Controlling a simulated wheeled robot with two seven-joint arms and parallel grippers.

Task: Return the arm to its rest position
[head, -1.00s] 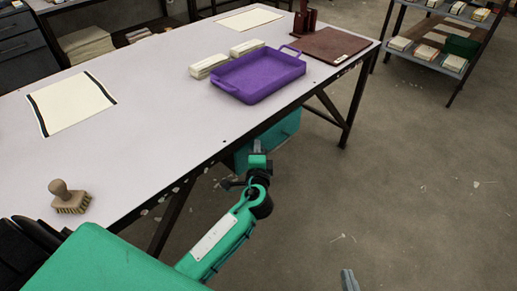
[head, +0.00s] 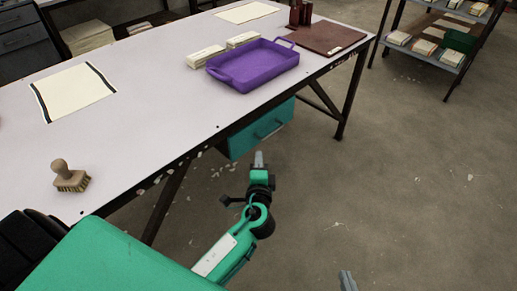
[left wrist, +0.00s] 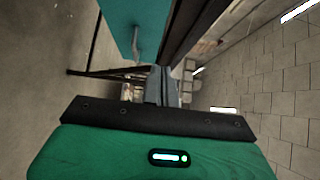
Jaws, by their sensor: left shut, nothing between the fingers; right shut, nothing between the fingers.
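My left arm reaches out from the bottom left in the head view, past the table's front edge. Its gripper (head: 259,159) is shut and empty, in front of a teal drawer box (head: 262,128) under the tabletop. In the left wrist view the shut fingers (left wrist: 161,84) point away with nothing between them, and the teal box (left wrist: 130,25) shows at top. My right gripper (head: 347,281) shows only as shut grey fingertips at the bottom edge, over the floor. A cream cloth with dark stripes (head: 73,92) lies flat on the table.
The white table (head: 140,130) carries a wooden brush (head: 70,176), a purple tray (head: 253,66), folded cloth stacks (head: 206,56) and a brown board (head: 325,37). A shelf rack (head: 425,50) stands at the back right. The floor to the right is open.

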